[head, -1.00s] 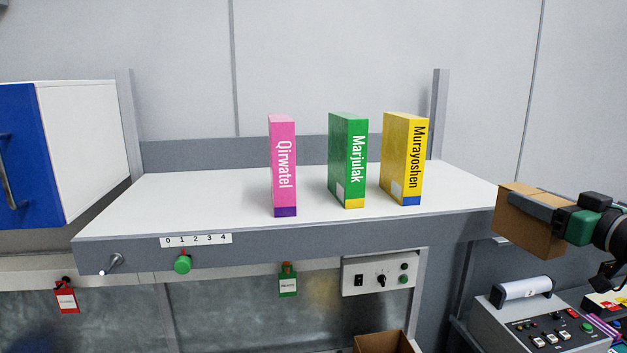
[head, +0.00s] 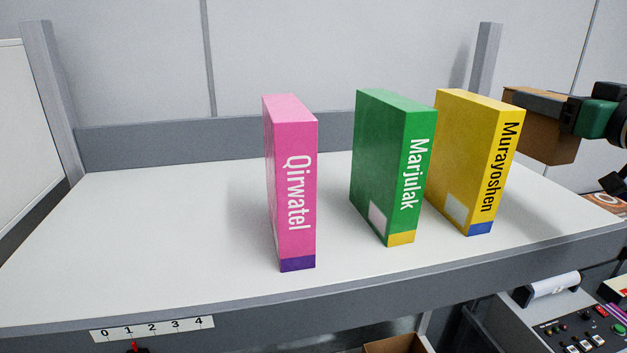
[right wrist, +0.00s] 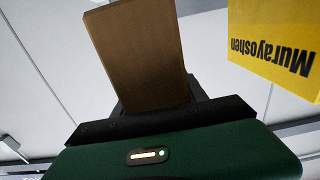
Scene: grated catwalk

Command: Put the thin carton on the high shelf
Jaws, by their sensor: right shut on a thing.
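A plain brown carton (head: 541,129) is held at the right of the head view, above and beyond the shelf's right end. My right gripper (head: 548,104) is shut on it. In the right wrist view the carton (right wrist: 138,55) stands out from the jaws (right wrist: 160,115). The white shelf (head: 180,235) with a grey front edge fills the middle of the head view. The carton appears just right of the yellow box; whether they touch is unclear in the head view, but a gap shows in the wrist view. My left gripper is not in view.
On the shelf stand a pink Qirwatel box (head: 291,185), a green Marjulak box (head: 385,165) and a yellow Murayoshen box (head: 470,160), all upright. The shelf's left half is clear. Grey posts (head: 50,95) rise at the back corners. A control panel (head: 575,320) sits lower right.

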